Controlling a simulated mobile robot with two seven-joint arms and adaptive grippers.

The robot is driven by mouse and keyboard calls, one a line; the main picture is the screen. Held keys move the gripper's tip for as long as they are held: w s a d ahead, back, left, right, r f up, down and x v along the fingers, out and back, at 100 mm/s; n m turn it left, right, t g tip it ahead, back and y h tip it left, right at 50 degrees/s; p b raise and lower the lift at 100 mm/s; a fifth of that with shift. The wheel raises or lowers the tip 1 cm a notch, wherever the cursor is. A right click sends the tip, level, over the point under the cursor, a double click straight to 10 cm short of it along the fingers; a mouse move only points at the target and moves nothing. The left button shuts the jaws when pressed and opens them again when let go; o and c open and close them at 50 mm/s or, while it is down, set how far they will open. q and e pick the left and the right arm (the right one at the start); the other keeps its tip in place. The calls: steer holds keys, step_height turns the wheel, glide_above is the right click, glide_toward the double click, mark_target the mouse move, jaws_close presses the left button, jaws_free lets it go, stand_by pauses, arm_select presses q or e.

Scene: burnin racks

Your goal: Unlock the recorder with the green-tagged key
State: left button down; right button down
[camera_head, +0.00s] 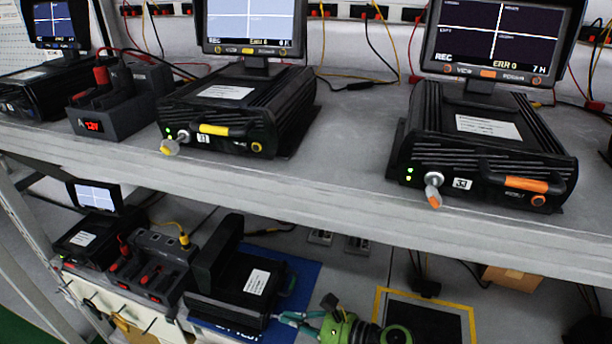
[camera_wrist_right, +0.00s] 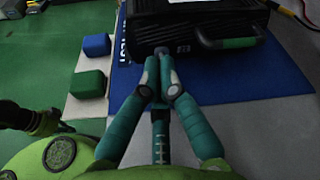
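The recorder (camera_head: 232,293) with a green handle (camera_wrist_right: 228,42) stands on the lower shelf, on a blue mat. My right gripper (camera_head: 287,318) is at its front. In the right wrist view the teal fingertips (camera_wrist_right: 158,64) are drawn close together at the recorder's front (camera_wrist_right: 180,22), left of the handle. A small grey round piece (camera_wrist_right: 160,50) shows at the tips, where the key meets the front. The fingers hide most of the key and its tag, and I cannot tell how far it is turned. My left gripper is not clearly seen.
The upper shelf (camera_head: 340,195) overhangs and carries recorders with a yellow-tagged key (camera_head: 170,147) and an orange-tagged key (camera_head: 433,196). A dark socketed unit (camera_head: 155,262) stands left of the lower recorder. Two blocks, blue (camera_wrist_right: 97,45) and green (camera_wrist_right: 88,84), lie left of the gripper.

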steer(key=shift+w, duration=0.15)
steer(key=shift+r, duration=0.4)
steer(key=shift+s+d+f, duration=0.1)
steer(key=shift+s+d, duration=0.1)
steer(key=shift+d, duration=0.15)
steer(key=v, duration=0.2)
steer(key=b+v, duration=0.1)
steer(key=shift+d+f, duration=0.35)
steer(key=shift+d, duration=0.2)
steer(key=shift+s+d+r+b, duration=0.1)
steer(key=shift+d+b, duration=0.1)
steer(key=shift+d, duration=0.1)
steer(key=shift+s+d+r+b, duration=0.1)
steer(key=shift+d+b, duration=0.1)
steer(key=shift+d, duration=0.15)
arm_select(q)
steer(key=shift+w+f, duration=0.55)
steer(key=shift+f, duration=0.3)
